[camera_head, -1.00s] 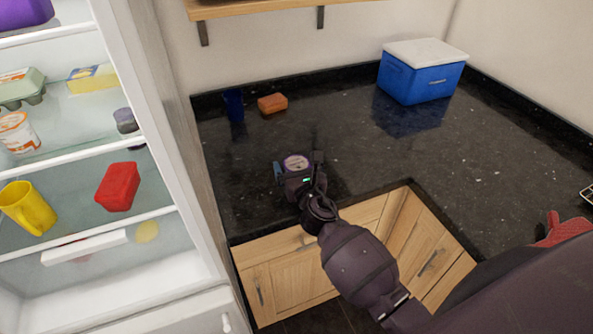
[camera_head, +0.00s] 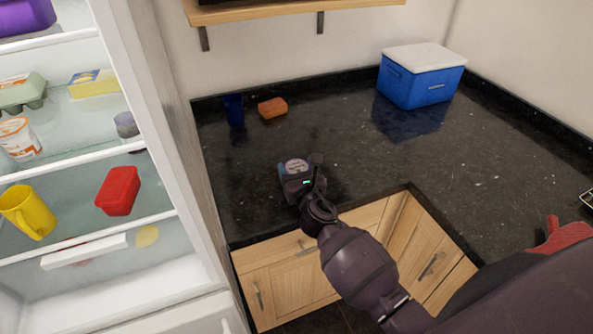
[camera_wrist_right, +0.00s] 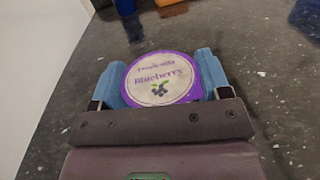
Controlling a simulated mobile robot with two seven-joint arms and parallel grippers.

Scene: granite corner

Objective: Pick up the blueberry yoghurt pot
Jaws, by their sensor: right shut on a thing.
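The blueberry yoghurt pot (camera_wrist_right: 160,79) fills the middle of the right wrist view. It has a round lid with a purple rim, a pale label reading "Blueberry" and a small berry picture. My right gripper (camera_wrist_right: 161,82) is shut on the pot, with one blue finger against each side. In the head view the pot's lid (camera_head: 295,166) shows at the end of my right gripper (camera_head: 296,172), over the front part of the dark counter. The pot's lower part is hidden, so I cannot tell whether it touches the counter. My left gripper is out of view.
An orange block (camera_head: 272,108) and a dark blue cup (camera_head: 234,110) stand near the counter's back wall. A blue cooler box (camera_head: 422,82) with a white lid stands further right. The open fridge (camera_head: 185,220) is at left. The counter's middle (camera_head: 390,150) is clear.

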